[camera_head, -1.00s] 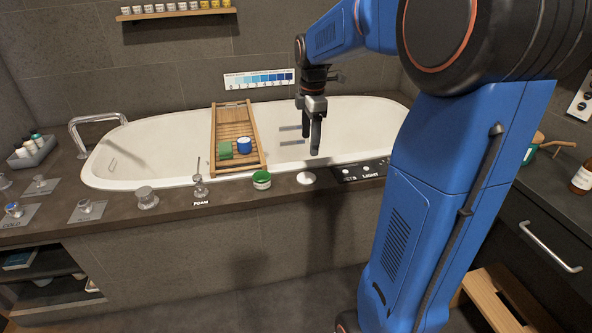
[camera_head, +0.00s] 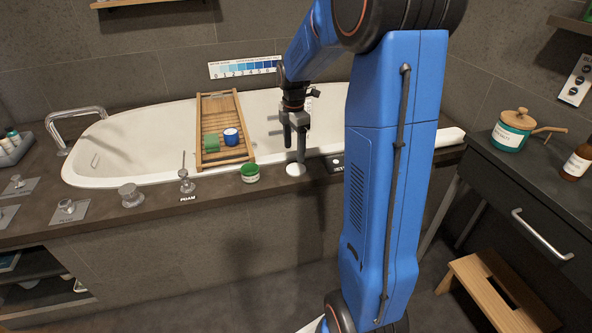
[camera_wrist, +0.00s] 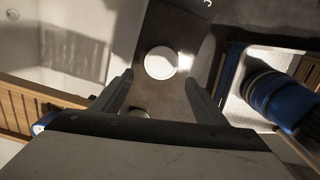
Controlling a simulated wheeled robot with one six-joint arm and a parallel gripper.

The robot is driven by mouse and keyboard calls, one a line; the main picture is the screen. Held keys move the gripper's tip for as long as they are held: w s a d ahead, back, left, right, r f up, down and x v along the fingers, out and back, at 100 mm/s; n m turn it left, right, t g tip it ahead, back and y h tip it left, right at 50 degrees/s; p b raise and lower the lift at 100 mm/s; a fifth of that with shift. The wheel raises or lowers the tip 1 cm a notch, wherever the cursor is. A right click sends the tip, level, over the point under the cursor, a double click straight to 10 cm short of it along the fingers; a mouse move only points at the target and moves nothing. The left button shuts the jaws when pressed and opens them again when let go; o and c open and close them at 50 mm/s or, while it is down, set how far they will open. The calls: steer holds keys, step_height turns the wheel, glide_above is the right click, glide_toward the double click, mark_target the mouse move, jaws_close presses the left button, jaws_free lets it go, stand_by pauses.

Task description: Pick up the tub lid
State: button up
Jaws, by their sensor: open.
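The tub lid, a flat white disc (camera_head: 296,169), lies on the dark tub deck near the front edge. In the wrist view the white disc (camera_wrist: 161,62) lies just beyond the fingertips, roughly centred between the two fingers. My gripper (camera_head: 295,152) points down above the disc, open and empty, and appears apart from it. It also shows in the wrist view (camera_wrist: 160,84). A small green-and-white tub (camera_head: 250,173) stands on the deck left of the disc.
A wooden bath tray (camera_head: 210,155) with a green block and a blue-white jar spans the white bathtub (camera_head: 130,155). A foam dispenser (camera_head: 186,182) and several knobs stand along the deck to the left. A dark labelled panel (camera_head: 335,164) is just right of the disc.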

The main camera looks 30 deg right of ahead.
mark_target(295, 169)
steer(key=shift+s+d+f, duration=0.1)
steer(key=shift+d+f, duration=0.05)
steer(key=shift+f, duration=3.35)
steer(key=c, duration=0.8)
